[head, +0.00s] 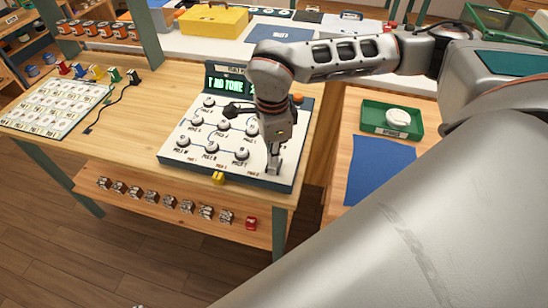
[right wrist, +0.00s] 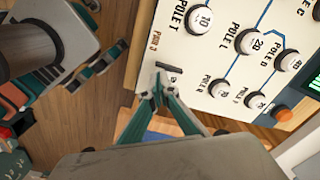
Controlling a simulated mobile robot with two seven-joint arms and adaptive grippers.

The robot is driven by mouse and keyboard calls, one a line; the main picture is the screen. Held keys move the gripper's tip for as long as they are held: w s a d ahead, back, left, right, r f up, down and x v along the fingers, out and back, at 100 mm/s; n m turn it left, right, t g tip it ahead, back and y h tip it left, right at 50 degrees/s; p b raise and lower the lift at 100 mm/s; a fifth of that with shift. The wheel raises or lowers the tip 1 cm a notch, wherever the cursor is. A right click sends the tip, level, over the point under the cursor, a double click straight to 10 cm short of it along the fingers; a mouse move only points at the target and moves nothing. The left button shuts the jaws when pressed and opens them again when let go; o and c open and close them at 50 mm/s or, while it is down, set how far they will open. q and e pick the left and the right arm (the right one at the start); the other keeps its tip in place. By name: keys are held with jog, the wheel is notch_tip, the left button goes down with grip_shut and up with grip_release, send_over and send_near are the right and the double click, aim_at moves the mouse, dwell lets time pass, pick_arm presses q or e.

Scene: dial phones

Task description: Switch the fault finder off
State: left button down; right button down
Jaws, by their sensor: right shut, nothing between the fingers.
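The fault finder (head: 215,165) is a white sloped panel with several round pole knobs, on the wooden bench. My right gripper (head: 273,172) is shut and empty, pointing down at the panel's front right part. In the right wrist view, its fingertips (right wrist: 160,88) are close to a small dark slot-like part (right wrist: 168,67) on the panel; I cannot tell whether they touch. My left gripper is not in view.
A printed card (head: 55,105) and cabled plugs lie to the left. A green tray (head: 378,112) and blue mat (head: 380,170) are to the right. Small blocks line the lower shelf.

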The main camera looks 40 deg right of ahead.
jog(key=shift+f, duration=0.45)
dwell(0.3)
jog(key=shift+r+p, duration=1.2)
jog(key=shift+r, duration=0.85)
jog(key=shift+r+p, duration=1)
jog(key=shift+r, duration=0.5)
